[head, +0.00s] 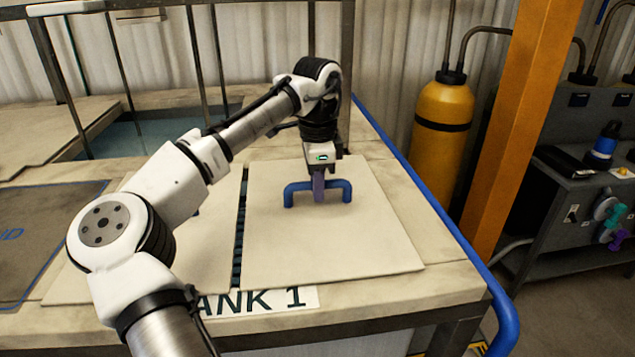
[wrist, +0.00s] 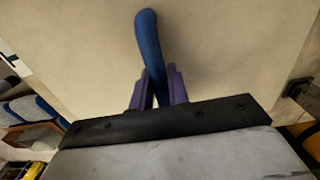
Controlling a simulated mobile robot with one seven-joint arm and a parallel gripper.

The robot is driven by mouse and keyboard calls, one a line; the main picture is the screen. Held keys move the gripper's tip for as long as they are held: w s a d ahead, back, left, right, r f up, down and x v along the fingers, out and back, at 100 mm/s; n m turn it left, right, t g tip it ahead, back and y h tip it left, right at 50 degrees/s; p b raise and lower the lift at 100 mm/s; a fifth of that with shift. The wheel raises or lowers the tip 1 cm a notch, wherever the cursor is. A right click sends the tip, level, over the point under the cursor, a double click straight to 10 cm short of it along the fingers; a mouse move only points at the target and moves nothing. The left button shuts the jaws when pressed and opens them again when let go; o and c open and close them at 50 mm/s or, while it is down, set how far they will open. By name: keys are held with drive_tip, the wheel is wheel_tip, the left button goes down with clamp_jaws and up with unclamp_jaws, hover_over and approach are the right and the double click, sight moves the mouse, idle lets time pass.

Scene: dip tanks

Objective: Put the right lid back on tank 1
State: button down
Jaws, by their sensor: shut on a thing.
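The right lid (head: 335,245) is a pale square panel with a blue bar handle (head: 290,196). It lies level over the right part of tank 1, at or just above the rim; I cannot tell if it touches all round. My gripper (head: 319,190) is shut on the middle of the handle, pointing down. In the wrist view the purple fingers (wrist: 158,92) straddle the blue handle (wrist: 150,45). The left lid (head: 205,255) lies beside it, partly hidden by my arm. A narrow dark gap (head: 239,235) shows between the two lids. The TANK 1 label (head: 290,300) is at the front.
A blue rail (head: 425,190) runs along the right edge of the tank bench. Beyond it stand an orange post (head: 520,120), a yellow cylinder (head: 442,125) and a grey cart (head: 570,200). An open tank (head: 150,132) and metal uprights are behind. A dark mat (head: 35,235) lies at left.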

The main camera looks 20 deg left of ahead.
drive_tip(key=c, duration=1.4)
unclamp_jaws()
drive_tip(key=shift+o, duration=0.2)
wheel_tip(320, 180, up, 12)
